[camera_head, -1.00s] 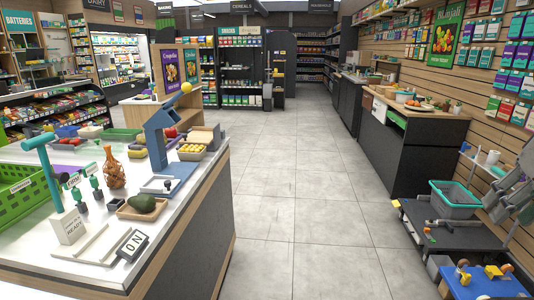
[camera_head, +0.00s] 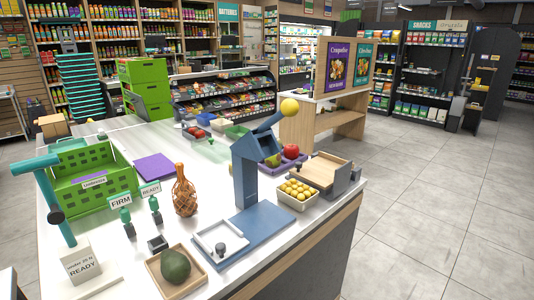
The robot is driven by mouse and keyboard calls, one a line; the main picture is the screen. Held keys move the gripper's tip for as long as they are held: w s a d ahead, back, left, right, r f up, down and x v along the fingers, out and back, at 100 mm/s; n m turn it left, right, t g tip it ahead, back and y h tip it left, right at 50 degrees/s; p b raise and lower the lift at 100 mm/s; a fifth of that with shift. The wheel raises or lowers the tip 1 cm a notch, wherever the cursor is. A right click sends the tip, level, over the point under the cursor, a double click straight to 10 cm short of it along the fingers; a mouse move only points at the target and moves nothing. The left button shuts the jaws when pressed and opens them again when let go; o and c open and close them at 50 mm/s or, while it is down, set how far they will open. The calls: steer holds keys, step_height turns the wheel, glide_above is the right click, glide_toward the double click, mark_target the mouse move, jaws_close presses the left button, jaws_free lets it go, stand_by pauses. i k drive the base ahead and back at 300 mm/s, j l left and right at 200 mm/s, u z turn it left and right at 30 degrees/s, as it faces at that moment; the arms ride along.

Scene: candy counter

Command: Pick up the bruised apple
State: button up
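A red apple (camera_head: 291,151) sits in a purple tray (camera_head: 301,161) on the white counter, behind the blue lever press. A yellow-green fruit (camera_head: 273,160), possibly a pear, is at the tray's left side, partly hidden by the press. Further back on the left, small red fruits (camera_head: 196,131) lie in a tray; they are too small to identify. No bruise can be made out on any fruit. My gripper is not in view.
The blue press (camera_head: 246,180) with its yellow knob stands before the purple tray. A yellow-fruit tray (camera_head: 298,203), a wooden box (camera_head: 325,172), a netted bottle (camera_head: 185,192), an avocado (camera_head: 175,265) and a green crate (camera_head: 92,190) crowd the counter (camera_head: 130,280). Floor (camera_head: 430,220) is free at right.

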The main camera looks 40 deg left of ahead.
mark_target(274, 162)
steer(key=i+l+u, duration=0.1)
steer(key=i+u, duration=0.25)
steer(key=u, duration=0.15)
steer(key=i+l+u, duration=0.25)
steer(key=u, duration=0.25)
steer(key=i+l+u, duration=0.35)
steer(key=u, duration=0.15)
steer(key=i+l+u, duration=0.2)
steer(key=l+u, duration=0.3)
steer(key=i+l+u, duration=0.2)
steer(key=l+u, duration=0.2)
steer(key=i+l+u, duration=0.15)
steer(key=l+u, duration=0.3)
steer(key=i+l+u, duration=0.1)
steer(key=l+u, duration=0.3)
steer(key=j, duration=0.1)
